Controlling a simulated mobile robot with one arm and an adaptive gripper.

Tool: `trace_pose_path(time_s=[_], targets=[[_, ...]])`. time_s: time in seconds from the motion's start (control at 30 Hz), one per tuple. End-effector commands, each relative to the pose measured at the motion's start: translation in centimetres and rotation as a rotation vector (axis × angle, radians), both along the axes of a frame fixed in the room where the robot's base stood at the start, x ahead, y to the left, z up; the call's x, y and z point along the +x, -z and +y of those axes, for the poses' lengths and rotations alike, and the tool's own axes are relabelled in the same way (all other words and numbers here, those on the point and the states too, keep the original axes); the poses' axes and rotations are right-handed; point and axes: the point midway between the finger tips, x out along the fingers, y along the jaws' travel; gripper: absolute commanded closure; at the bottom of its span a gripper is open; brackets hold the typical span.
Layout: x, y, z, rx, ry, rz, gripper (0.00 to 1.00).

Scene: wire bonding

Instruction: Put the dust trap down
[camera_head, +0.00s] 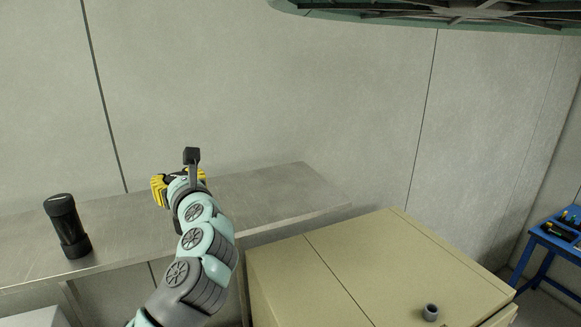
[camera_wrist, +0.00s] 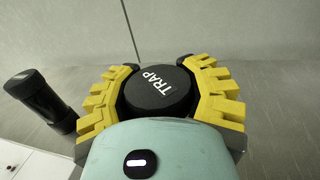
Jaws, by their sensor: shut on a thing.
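The dust trap (camera_wrist: 160,88) is a black round-topped piece with "TRAP" in white letters. In the wrist view it sits between the two yellow fingers of my gripper (camera_wrist: 160,92), which are shut on it from both sides. In the head view my gripper (camera_head: 180,188) is over the metal shelf (camera_head: 270,190), near its middle, and my arm hides most of the trap. The trap's underside is hidden, so I cannot tell whether it touches the shelf.
A black cylinder (camera_head: 67,226) stands on the shelf to the left; it also shows in the wrist view (camera_wrist: 38,98). The shelf is bare to the right. A beige cabinet (camera_head: 350,265) with a small grey ring (camera_head: 430,312) stands front right. A blue table (camera_head: 556,240) is far right.

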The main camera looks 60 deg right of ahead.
Motion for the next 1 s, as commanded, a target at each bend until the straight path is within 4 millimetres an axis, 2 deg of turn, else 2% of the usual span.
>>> trace_pose_path(time_s=[0.03,0.07,0.37,0.53,0.57,0.9,1.0], targets=[[-0.72,1.26,-0.31,-0.002,0.008,0.0,1.0],[-0.93,1.44,-0.34,-0.001,0.008,0.0,1.0],[-1.23,1.19,-0.33,0.001,0.006,-0.001,1.0],[-1.23,1.7,-0.34,0.002,0.007,-0.002,1.0],[-1.23,1.6,-0.34,0.001,0.007,0.0,0.54],[-1.2,1.56,-0.32,0.001,0.006,0.0,0.2],[-1.19,1.56,-0.3,0.001,0.006,0.0,0.2]])
